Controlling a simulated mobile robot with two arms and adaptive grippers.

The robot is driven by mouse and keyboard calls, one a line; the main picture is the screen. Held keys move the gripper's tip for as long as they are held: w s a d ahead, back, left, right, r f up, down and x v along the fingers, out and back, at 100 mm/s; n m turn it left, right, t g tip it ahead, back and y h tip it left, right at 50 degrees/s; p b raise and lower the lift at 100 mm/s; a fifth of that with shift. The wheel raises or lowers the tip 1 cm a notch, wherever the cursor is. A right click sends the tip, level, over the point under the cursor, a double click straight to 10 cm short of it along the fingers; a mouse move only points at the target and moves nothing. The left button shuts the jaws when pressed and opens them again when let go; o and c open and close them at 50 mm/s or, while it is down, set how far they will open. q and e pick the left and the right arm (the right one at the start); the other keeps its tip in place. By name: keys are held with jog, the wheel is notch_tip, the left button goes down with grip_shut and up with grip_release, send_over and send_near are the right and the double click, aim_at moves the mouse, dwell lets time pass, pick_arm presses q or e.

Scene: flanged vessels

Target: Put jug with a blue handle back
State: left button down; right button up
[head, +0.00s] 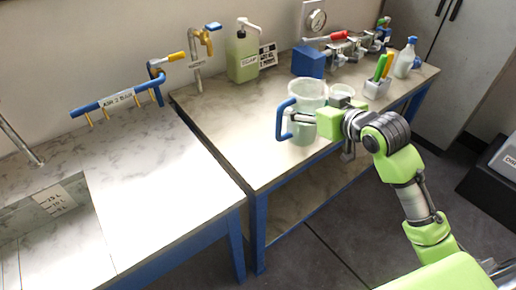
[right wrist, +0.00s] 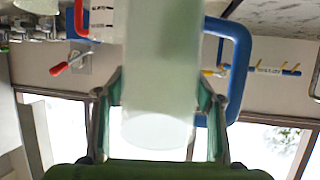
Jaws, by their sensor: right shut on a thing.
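The jug with a blue handle (head: 306,93) is a translucent, pale greenish vessel, upright over the front part of the right-hand bench in the head view. Its blue handle (head: 283,119) points left. My right gripper (head: 318,119) is shut on the jug's body from the right. In the right wrist view the jug (right wrist: 160,75) fills the space between the two fingers, with the blue handle (right wrist: 240,55) to the right. I cannot tell whether the jug's base touches the bench. My left gripper is not in view.
A holder with colored items (head: 377,88), a spray bottle (head: 405,60), a blue block (head: 308,62) and a soap bottle (head: 242,56) stand on the bench. A blue hook rack (head: 118,101) hangs left. The left bench top (head: 160,170) is clear.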

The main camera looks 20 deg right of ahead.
jog(key=w+a+f+p, duration=0.4)
jog(key=w+a+f, duration=0.5)
jog(key=f, duration=0.3)
jog(key=shift+w+a+f, duration=0.25)
jog(key=shift+a, duration=0.25)
jog(key=shift+f, duration=0.1)
jog(key=o, duration=1)
jog(key=shift+f, duration=0.15)
jog(key=shift+o, duration=1.1)
jog(key=shift+s, duration=0.1)
